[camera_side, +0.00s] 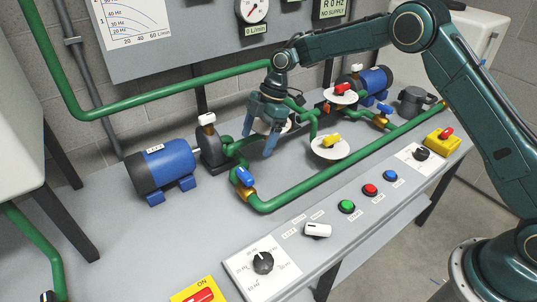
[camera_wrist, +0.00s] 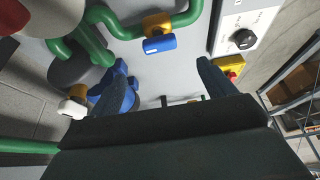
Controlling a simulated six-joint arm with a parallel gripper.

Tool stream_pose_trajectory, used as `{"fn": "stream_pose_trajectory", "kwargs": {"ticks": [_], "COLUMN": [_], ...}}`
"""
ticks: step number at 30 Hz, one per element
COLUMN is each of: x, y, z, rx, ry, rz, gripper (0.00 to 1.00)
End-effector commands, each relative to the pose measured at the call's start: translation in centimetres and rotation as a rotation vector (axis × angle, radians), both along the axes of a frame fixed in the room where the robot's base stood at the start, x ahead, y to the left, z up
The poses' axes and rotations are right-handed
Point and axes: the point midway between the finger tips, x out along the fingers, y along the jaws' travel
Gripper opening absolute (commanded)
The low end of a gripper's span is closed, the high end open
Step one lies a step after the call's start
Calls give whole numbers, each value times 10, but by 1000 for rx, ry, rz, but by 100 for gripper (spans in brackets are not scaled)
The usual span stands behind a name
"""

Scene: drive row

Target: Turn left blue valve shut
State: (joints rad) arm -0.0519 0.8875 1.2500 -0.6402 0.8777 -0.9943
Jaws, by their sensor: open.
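The left blue valve (camera_side: 244,177) has a blue handle on a brass body in the green pipe, just right of the left pump. It also shows at the upper middle of the wrist view (camera_wrist: 160,44), beyond and between my fingertips. My gripper (camera_side: 257,143) is open and empty, fingers pointing down, above the bench behind the valve and apart from it. In the wrist view, the open fingers (camera_wrist: 166,70) show at either side. I cannot tell the handle's exact angle to the pipe.
The blue motor (camera_side: 162,170) and white-handled valve (camera_side: 207,120) are left of my gripper. A yellow-handled valve (camera_side: 331,140) and red-handled valve (camera_side: 342,89) on white discs are to its right. A second blue valve (camera_side: 385,108) is farther right. Knobs and buttons line the front.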

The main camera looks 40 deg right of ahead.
Motion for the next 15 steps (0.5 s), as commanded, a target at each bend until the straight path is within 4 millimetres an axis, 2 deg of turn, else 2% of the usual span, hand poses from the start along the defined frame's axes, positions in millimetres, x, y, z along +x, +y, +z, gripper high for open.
{"fn": "stream_pose_trajectory", "kwargs": {"ticks": [15], "x": [-1], "y": [30], "z": [-73], "rx": [-1], "ry": [1], "rz": [0], "gripper": [82]}}
